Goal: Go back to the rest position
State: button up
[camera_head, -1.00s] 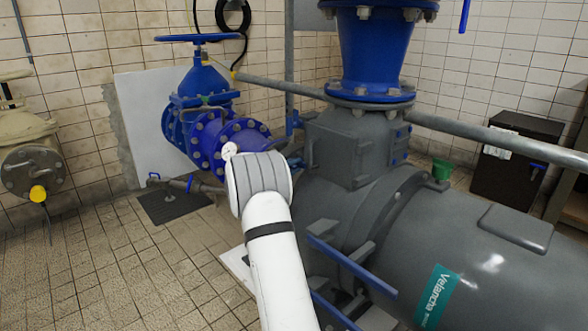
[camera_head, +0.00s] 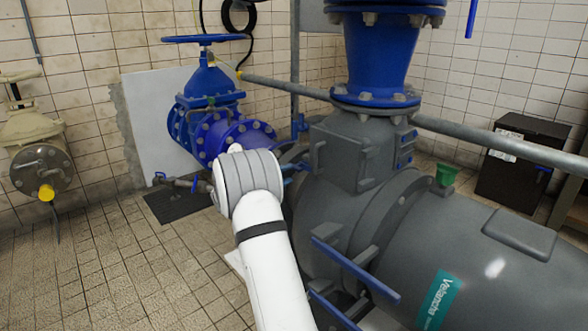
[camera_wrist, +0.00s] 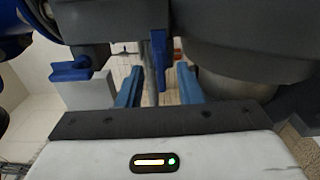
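My gripper (camera_wrist: 160,80) shows in the wrist view as two blue fingers that stand apart. My white arm reaches up from the bottom edge to a rounded grey joint left of the pump. The forearm behind it is mostly hidden.
A blue valve (camera_head: 208,95) with a handwheel stands behind the arm. A beige valve (camera_head: 35,150) is at far left, and a black cabinet (camera_head: 520,160) at far right. A grey pipe (camera_head: 500,137) crosses behind the pump. Tiled floor (camera_head: 110,265) is clear at left.

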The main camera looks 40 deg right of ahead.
jog(key=shift+a, duration=1.1)
jog(key=shift+s, duration=0.1)
jog(key=s+a+r+m+g+y+p, duration=0.1)
jog(key=s+a+r+g+y+p, duration=0.2)
jog(key=s+r+p, duration=0.55)
jog(key=s+a+r+t+y+p, duration=0.4)
jog(key=s+a+r+y+p, duration=1.1)
jog(key=s+a+r+p, duration=1.2)
jog(key=a+r+p, duration=0.1)
jog(key=a, duration=0.2)
jog(key=shift+p, duration=0.4)
